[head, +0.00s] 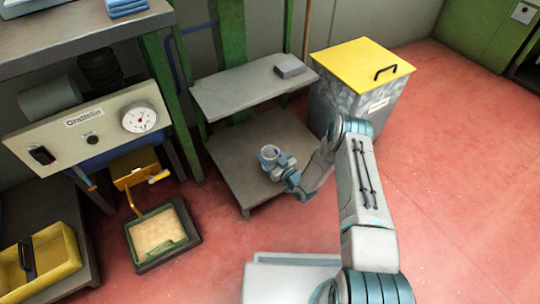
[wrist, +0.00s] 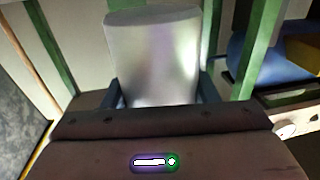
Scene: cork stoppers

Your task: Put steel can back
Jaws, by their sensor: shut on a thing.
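The steel can (head: 269,155) is a small grey metal cylinder, seen over the lower shelf (head: 235,165) of the low grey stand in the head view. In the wrist view the can (wrist: 153,58) stands upright between the two dark fingers, filling the middle of the picture. My gripper (head: 280,164) is shut on the can; it also shows in the wrist view (wrist: 160,92). The can's lower part is hidden behind my gripper in the wrist view. I cannot tell whether the can touches the shelf or is held above it.
The stand's upper shelf (head: 240,90) holds a grey block (head: 290,67). A yellow-lidded bin (head: 362,65) stands to the right. A machine with a dial (head: 138,117) and a tray of cork granules (head: 158,231) are at left. The red floor at right is clear.

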